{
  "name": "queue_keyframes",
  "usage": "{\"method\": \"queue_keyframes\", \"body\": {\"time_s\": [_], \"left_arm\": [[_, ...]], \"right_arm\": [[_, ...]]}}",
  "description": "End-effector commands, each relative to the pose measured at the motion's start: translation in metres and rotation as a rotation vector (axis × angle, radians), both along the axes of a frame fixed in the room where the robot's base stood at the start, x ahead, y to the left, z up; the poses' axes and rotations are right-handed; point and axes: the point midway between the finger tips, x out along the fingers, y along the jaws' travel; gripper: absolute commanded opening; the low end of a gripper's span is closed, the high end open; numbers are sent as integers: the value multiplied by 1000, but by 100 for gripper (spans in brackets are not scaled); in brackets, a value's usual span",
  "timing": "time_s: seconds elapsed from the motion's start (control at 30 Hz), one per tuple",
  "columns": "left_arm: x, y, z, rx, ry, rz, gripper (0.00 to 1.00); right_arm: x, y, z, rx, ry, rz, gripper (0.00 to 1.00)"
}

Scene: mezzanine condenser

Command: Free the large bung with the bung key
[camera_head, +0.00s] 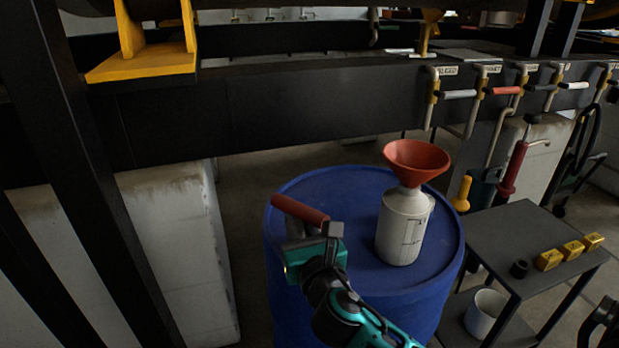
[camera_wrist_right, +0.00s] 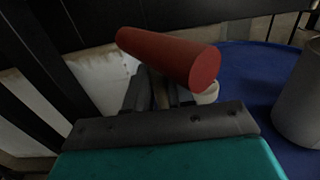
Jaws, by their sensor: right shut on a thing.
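My right gripper (camera_head: 322,234) is shut on the bung key, over the left part of the blue drum's top. The key's red cylindrical handle (camera_head: 299,209) sticks out to the upper left of the fingers. In the right wrist view the red handle (camera_wrist_right: 172,56) lies across the fingers (camera_wrist_right: 158,92), which close on the key's greyish shank. The blue drum (camera_head: 340,187) stands upright. A pale round piece (camera_wrist_right: 209,94) shows partly behind the key; I cannot tell if it is the large bung. The key's lower end is hidden, so its contact with a bung cannot be told.
A grey can (camera_head: 403,232) with an orange funnel (camera_head: 416,160) stands on the drum. To the right, a dark side table (camera_head: 505,235) holds brass blocks (camera_head: 572,250) and a black ring (camera_head: 519,269). A black beam (camera_head: 260,105) crosses behind; a dark post stands left.

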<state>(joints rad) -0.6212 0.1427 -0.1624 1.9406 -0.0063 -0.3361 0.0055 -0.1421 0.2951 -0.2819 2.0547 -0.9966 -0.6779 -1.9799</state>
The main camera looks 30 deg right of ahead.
Motion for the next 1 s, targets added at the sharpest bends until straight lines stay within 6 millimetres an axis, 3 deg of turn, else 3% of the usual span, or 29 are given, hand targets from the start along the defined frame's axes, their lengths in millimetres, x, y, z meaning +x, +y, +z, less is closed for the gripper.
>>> {"method": "queue_keyframes", "body": {"time_s": [0.03, 0.2, 0.4, 1.0], "left_arm": [[0, 0, 1, 0, 0, 0, 43], [0, 0, 2, 0, 0, 0, 43], [0, 0, 2, 0, 0, 0, 43], [-3, 0, -2, 0, 7, -1, 43]], "right_arm": [[19, -18, 5, 2, -9, -78, 0], [62, -66, 14, 4, -4, -303, 0], [85, -96, 23, 2, -2, -455, 0], [88, -101, 20, 1, 0, -484, 0]]}}
